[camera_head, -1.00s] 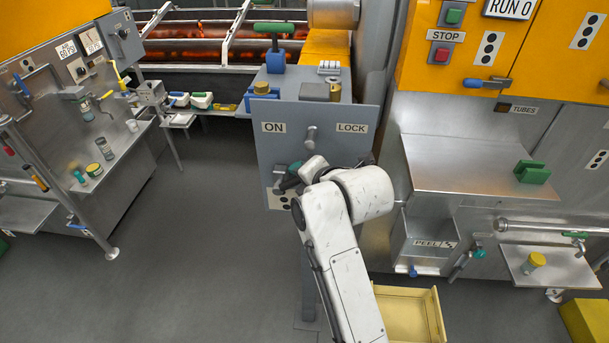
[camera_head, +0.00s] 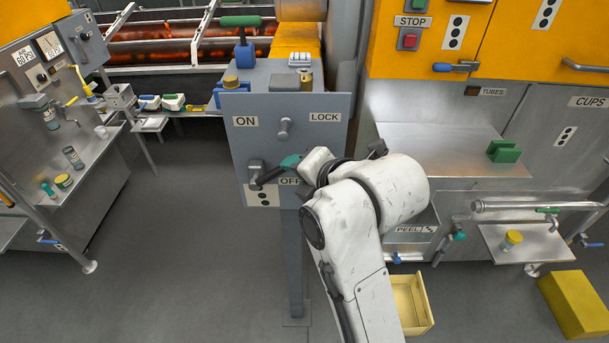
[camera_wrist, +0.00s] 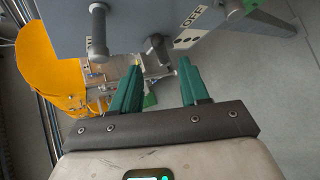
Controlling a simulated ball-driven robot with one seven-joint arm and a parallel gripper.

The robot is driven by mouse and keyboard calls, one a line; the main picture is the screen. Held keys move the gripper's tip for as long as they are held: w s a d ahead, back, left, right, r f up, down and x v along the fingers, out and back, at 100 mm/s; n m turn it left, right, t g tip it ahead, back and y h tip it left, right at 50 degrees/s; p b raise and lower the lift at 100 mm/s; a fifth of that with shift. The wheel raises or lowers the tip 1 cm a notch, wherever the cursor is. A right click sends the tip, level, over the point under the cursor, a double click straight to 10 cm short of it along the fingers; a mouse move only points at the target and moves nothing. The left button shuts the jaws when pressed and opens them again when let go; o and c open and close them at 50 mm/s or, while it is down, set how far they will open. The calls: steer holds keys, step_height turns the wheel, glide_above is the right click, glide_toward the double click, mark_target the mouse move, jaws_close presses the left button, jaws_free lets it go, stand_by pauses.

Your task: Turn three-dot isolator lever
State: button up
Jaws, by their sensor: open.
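The isolator panel (camera_head: 287,105) is a grey box front with ON, LOCK and OFF labels. A three-dot plate (camera_head: 263,196) sits at its lower left. Above this plate is the isolator lever (camera_head: 256,171), a dark hub with a dark handle slanting right. My gripper (camera_head: 291,161) is just right of the lever, close to the panel, partly hidden by my wrist. In the wrist view, my gripper (camera_wrist: 158,85) has its two teal fingers spread apart with no object held. The lever's dark hub (camera_wrist: 156,46) shows beyond the fingertips. Contact with the handle is unclear.
A metal pin (camera_head: 285,128) sticks out of the panel above the lever. A green-handled lever (camera_head: 242,30) stands on top of the box. A yellow bin (camera_head: 412,303) lies at lower right. The floor (camera_head: 190,240) left of the panel is clear.

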steer(key=shift+s+d+r, duration=0.3)
steer(key=shift+s+r, duration=0.05)
steer(key=shift+s, duration=0.15)
